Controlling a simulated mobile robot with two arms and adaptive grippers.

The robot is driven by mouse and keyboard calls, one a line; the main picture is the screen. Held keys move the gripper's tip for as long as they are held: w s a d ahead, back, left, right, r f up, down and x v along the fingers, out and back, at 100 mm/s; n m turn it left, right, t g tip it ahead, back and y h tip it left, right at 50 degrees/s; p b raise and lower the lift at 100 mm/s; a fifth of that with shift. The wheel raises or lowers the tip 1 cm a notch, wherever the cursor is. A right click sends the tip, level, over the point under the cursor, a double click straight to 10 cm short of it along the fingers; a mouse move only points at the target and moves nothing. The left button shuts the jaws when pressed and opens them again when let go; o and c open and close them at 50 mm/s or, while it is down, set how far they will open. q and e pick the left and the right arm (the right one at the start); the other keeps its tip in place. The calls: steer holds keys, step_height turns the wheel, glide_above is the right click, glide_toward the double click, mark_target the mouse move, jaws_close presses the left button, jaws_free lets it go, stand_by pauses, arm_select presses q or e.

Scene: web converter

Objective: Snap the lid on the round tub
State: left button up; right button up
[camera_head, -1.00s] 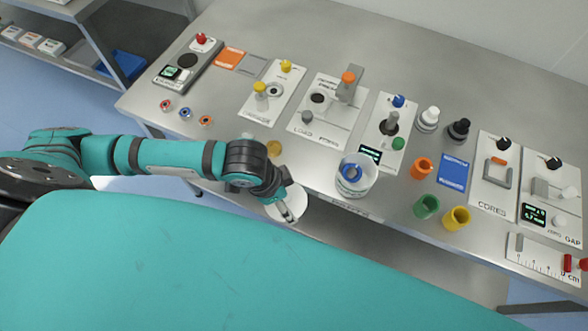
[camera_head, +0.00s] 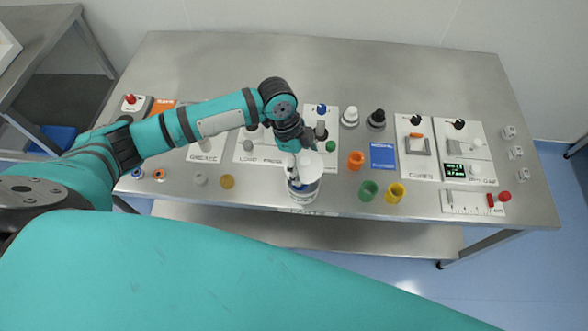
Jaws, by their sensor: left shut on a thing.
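The round white tub (camera_head: 303,192) stands near the front edge of the steel table, with something blue inside it. The white disc-shaped lid (camera_head: 313,163) is above the tub in the picture and overlaps the back of its opening. My left gripper (camera_head: 295,160) is shut on the lid, reaching down from above the tub. I cannot tell whether the lid touches the tub's rim. My right gripper is not in view.
Orange (camera_head: 356,160), green (camera_head: 368,190) and yellow (camera_head: 395,193) cups stand right of the tub. A blue plate (camera_head: 383,155) lies behind them. Fixture panels line the table behind my arm and at right. The back strip of the table (camera_head: 380,70) is clear.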

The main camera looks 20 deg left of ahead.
arm_select(q)
steer(key=shift+w, duration=0.1)
steer(key=shift+f+b, duration=0.45)
steer(key=shift+b, duration=0.15)
steer(key=shift+f+b, duration=0.3)
step_height(320, 180, down, 3)
steer(key=b, duration=0.3)
steer(key=shift+f+b, duration=0.45)
steer(key=shift+f, duration=0.45)
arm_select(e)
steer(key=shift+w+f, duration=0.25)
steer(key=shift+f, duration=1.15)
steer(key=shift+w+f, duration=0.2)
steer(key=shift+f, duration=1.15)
arm_select(q)
steer(key=shift+r+p, duration=0.1)
steer(key=shift+p, duration=0.55)
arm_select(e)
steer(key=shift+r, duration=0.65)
arm_select(q)
steer(key=shift+f, duration=0.2)
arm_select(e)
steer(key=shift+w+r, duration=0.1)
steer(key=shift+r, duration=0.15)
arm_select(q)
steer(key=shift+p, duration=0.55)
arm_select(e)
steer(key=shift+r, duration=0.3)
